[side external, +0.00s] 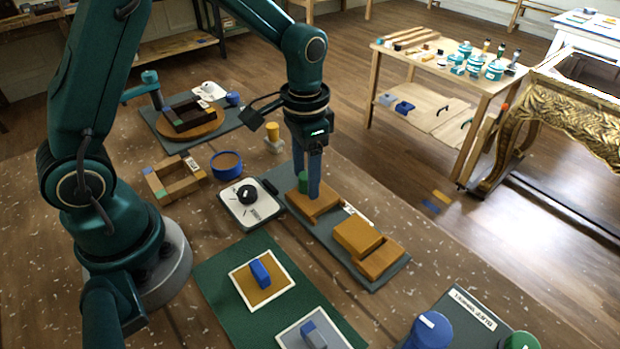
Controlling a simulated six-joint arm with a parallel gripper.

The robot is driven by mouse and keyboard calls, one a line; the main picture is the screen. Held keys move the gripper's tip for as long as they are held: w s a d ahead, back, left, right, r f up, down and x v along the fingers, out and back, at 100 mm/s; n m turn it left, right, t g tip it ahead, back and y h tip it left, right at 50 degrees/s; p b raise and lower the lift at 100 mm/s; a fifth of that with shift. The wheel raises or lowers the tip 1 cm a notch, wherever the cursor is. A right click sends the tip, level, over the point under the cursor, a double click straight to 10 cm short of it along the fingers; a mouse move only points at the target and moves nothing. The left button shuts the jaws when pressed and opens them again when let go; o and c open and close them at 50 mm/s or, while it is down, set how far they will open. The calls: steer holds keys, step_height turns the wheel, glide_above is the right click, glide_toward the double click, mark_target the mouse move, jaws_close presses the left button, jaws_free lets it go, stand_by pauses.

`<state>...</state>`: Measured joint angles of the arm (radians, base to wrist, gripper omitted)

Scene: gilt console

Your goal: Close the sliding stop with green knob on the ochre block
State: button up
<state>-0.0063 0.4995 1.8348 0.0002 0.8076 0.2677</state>
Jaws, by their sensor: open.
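The green knob (303,183) stands on an ochre block (325,204) at the left end of a grey plate. My gripper (307,188) points straight down over this block with its two blue fingers open. The fingers are at the knob, one on its far left side and one on its near right side. The near finger partly covers the knob, and I cannot tell whether either finger touches it. Two more ochre pieces, a raised one (357,234) and a lower one (380,259), sit at the right end of the same plate, with a gap between them and the knob's block.
A white panel with a black dial (247,193) lies just left of the plate. A blue bowl (226,166) and a yellow knob on a pale base (273,132) stand behind. Blue and green round knobs stand at front right.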

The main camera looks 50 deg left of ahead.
jaws_close()
steer(key=shift+d+r, duration=0.1)
stand_by(1.2)
